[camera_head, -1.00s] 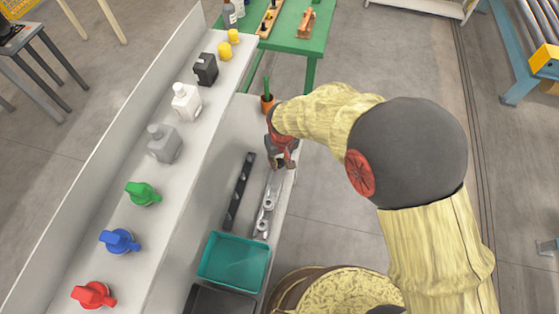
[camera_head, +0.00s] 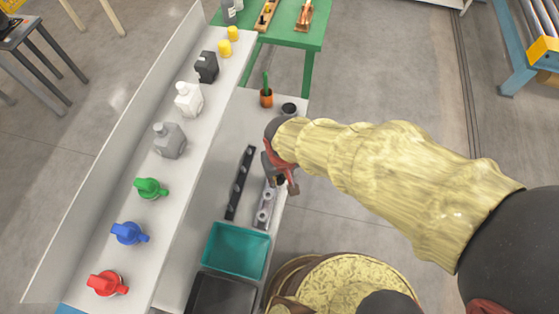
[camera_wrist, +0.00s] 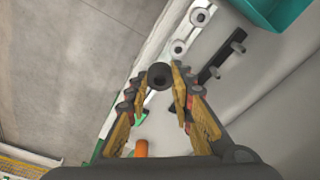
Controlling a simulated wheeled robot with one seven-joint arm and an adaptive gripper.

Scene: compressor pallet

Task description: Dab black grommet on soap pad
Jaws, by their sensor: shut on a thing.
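A black grommet (camera_wrist: 160,76), a dark ring with a hole, sits between the fingertips of my gripper (camera_wrist: 163,88) in the wrist view. My gripper is shut on it. In the head view my gripper (camera_head: 281,183) hangs over the right edge of the grey bench, beside the metal strip with pale rings (camera_head: 265,207). The grommet is too small to make out clearly there. I cannot pick out a soap pad for certain in either view.
A dark bar with pegs (camera_head: 240,183) lies left of the ring strip. A teal tray (camera_head: 207,262) is in front. An orange pot (camera_head: 266,98) with a green stem and a dark cup (camera_head: 289,109) stand behind. Bottles and coloured knobs line the left shelf (camera_head: 185,218).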

